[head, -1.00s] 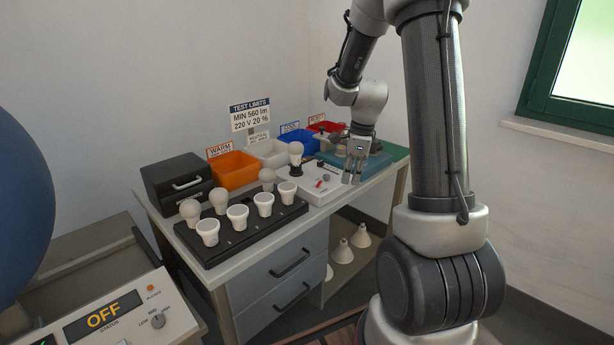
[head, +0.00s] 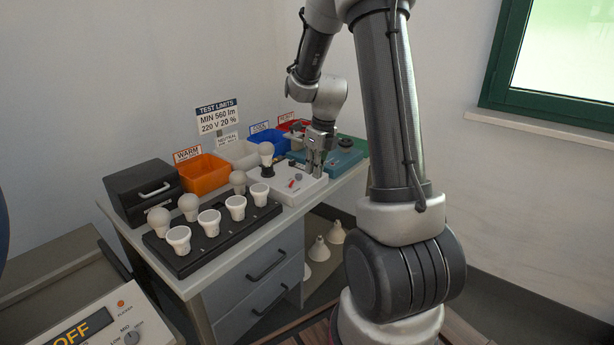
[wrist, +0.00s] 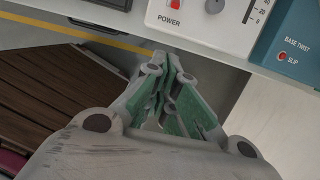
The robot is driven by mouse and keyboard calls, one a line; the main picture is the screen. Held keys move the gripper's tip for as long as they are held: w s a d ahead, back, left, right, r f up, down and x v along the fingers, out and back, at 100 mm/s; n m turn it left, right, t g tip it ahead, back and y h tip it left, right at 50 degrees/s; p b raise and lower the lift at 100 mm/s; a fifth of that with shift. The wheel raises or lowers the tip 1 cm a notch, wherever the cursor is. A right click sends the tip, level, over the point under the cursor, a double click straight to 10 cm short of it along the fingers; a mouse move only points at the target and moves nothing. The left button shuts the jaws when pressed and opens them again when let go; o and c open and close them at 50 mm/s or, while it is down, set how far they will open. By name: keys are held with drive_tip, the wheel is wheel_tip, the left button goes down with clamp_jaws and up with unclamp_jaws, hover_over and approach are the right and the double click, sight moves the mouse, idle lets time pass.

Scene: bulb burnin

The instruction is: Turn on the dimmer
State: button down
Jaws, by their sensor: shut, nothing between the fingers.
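The dimmer is a white box (head: 268,187) on the bench, with a red power switch (head: 292,184), a grey knob (head: 298,177) and a bulb (head: 266,151) standing upright at its back left. In the wrist view the red switch (wrist: 174,4) with the label POWER, the knob (wrist: 214,5) and a scale show at the top edge, partly cut off. My gripper (head: 316,172) is at the right end of the box. In the wrist view my gripper (wrist: 168,60) is shut and empty, its tips below the box's front edge in the picture. Contact cannot be told.
A teal unit (head: 345,157) marked BASE TWIST stands right of the dimmer. A black rack (head: 215,240) with several bulbs and white cups is on the left. Orange (head: 204,175), white, blue and red bins line the back. A panel reading OFF (head: 85,335) is front left.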

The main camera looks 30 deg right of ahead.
sight(299, 192)
drive_tip(key=w+f, duration=0.1)
drive_tip(key=f, duration=0.1)
drive_tip(key=w+f, duration=0.1)
drive_tip(key=f, duration=0.2)
drive_tip(key=w+a+f, duration=0.1)
drive_tip(key=w+f, duration=0.1)
drive_tip(key=shift+w+a+f, duration=0.1)
drive_tip(key=shift+f, duration=0.05)
drive_tip(key=shift+w+a+r, duration=0.1)
drive_tip(key=shift+w+r, duration=0.15)
drive_tip(key=shift+w, duration=0.05)
drive_tip(key=shift+w+a, duration=0.2)
